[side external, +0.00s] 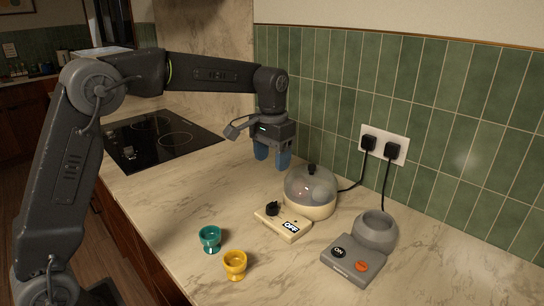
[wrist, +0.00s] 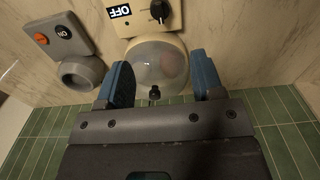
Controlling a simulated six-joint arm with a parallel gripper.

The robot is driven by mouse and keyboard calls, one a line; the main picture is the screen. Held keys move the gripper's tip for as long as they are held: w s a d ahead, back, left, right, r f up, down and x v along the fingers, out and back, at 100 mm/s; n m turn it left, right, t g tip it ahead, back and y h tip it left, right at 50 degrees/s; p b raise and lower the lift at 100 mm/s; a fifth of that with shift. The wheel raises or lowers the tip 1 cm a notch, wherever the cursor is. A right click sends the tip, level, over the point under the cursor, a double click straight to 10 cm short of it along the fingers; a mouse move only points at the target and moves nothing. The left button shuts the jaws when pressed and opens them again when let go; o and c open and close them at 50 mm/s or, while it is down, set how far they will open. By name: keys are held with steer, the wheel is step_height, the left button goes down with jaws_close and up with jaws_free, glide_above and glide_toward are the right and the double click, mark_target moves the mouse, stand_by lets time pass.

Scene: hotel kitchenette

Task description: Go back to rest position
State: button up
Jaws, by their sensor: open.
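My gripper (side external: 272,158) hangs above the counter behind and left of the egg cooker in the side view, pointing down. Its two blue fingers are apart with nothing between them, and it also shows in the wrist view (wrist: 162,92). The egg cooker (side external: 311,192) has a clear domed lid with a black knob and a cream base; its lid (wrist: 158,65) lies beyond the fingers in the wrist view. Its control block (side external: 283,226) carries a black dial and an OFF label. The gripper looks clear of the lid.
A teal egg cup (side external: 210,239) and a yellow egg cup (side external: 235,265) stand near the counter's front edge. A grey device (side external: 352,259) with ON and orange buttons sits at right. Cords run to a wall socket (side external: 384,145). A black cooktop (side external: 163,138) lies behind; green tiles bound the counter.

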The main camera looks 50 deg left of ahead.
steer(key=s+d+r+t, duration=0.1)
steer(key=s+t, duration=0.4)
steer(key=s, duration=2.2)
steer(key=shift+s+d+t, duration=0.3)
steer(key=shift+d, duration=0.35)
